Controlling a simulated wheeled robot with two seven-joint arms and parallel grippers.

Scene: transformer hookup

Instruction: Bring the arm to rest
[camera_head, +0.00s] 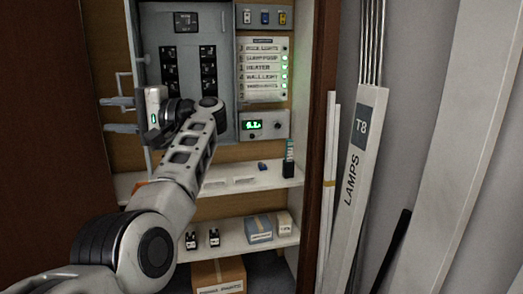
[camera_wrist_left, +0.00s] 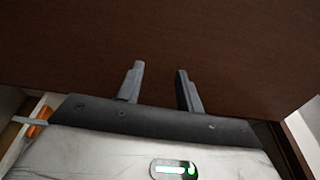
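My left arm comes in from the lower left of the head view and reaches up in front of the cabinet. My left gripper (camera_head: 118,115) points left, with its two grey fingers apart and nothing between them. In the left wrist view the fingers (camera_wrist_left: 160,88) also stand apart and empty, against a dark brown wooden panel. The grey breaker panel (camera_head: 225,60) is behind the gripper, partly hidden by the wrist. My right arm and gripper are not in view.
The cabinet holds a label board with green lights (camera_head: 263,68), a display box (camera_head: 262,125), an upper shelf (camera_head: 270,178) and a lower shelf (camera_head: 275,242) with small boxes. A long LAMPS carton (camera_head: 355,170) leans at the right. A brown door (camera_head: 40,130) fills the left.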

